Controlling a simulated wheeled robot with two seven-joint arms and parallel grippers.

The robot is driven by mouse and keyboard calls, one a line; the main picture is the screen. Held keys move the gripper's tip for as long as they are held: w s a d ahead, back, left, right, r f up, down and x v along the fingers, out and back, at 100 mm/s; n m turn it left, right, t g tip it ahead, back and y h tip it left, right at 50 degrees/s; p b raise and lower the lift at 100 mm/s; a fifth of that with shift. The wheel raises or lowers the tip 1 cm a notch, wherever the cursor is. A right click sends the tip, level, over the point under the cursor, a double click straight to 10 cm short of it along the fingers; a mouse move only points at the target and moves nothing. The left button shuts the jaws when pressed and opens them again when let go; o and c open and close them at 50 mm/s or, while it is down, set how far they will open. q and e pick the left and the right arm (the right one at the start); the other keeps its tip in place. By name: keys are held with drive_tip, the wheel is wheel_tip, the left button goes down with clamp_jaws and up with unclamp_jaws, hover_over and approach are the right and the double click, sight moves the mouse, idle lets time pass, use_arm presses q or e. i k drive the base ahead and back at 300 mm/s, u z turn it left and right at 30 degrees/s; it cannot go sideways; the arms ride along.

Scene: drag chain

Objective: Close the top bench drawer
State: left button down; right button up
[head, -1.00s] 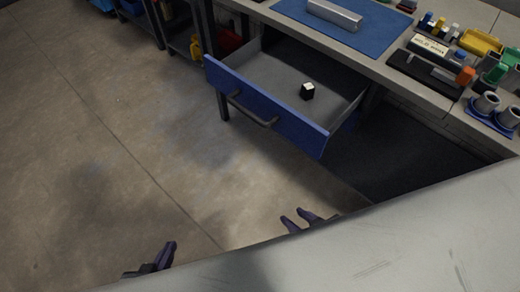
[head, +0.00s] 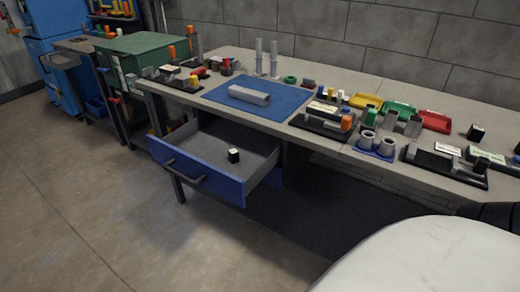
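The top bench drawer (head: 205,172) is pulled out from under the bench top at its left part. Its front is blue with a dark bar handle (head: 184,173), and its inside is grey. A small black block with a white top (head: 234,155) stands inside the drawer. Neither of my grippers is in the head view now, so whether they are open or shut is hidden.
The workbench (head: 325,138) carries a blue mat (head: 258,99) with a grey bar, several trays, and black fixtures along its front edge. A green cabinet (head: 140,60) and a blue cabinet (head: 58,62) stand at the left. The floor before the drawer is clear.

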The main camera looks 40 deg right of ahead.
sight(196, 153)
drive_tip(key=k, duration=0.3)
drive_tip(key=z, duration=1.1)
